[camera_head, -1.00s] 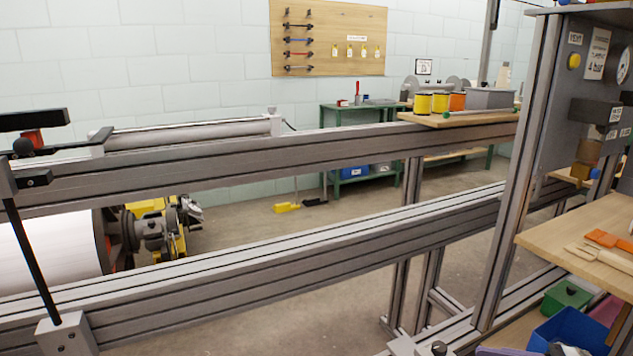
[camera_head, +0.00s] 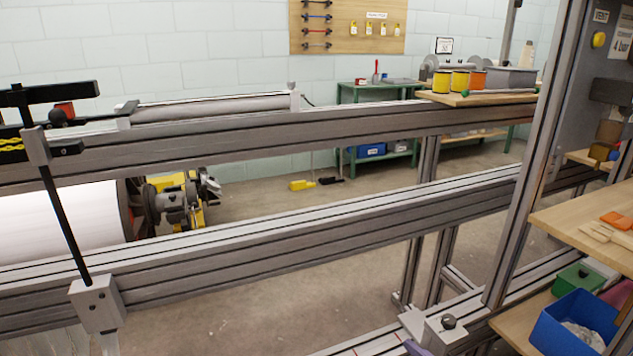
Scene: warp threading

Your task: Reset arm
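Neither of my grippers shows in the head view, and no arm of mine can be made out. The view holds a metal frame with an upper rail (camera_head: 260,138) and a lower rail (camera_head: 300,226). Behind the lower rail at the left is a large white roll (camera_head: 70,222). A black rod (camera_head: 66,222) rises at the far left from a grey block (camera_head: 97,303) on the lower rail.
An upright post (camera_head: 535,150) and a wooden shelf (camera_head: 585,222) stand at the right. A blue bin (camera_head: 572,318) and a green box (camera_head: 578,277) sit below the shelf. Spools (camera_head: 460,81) rest on a board at the back.

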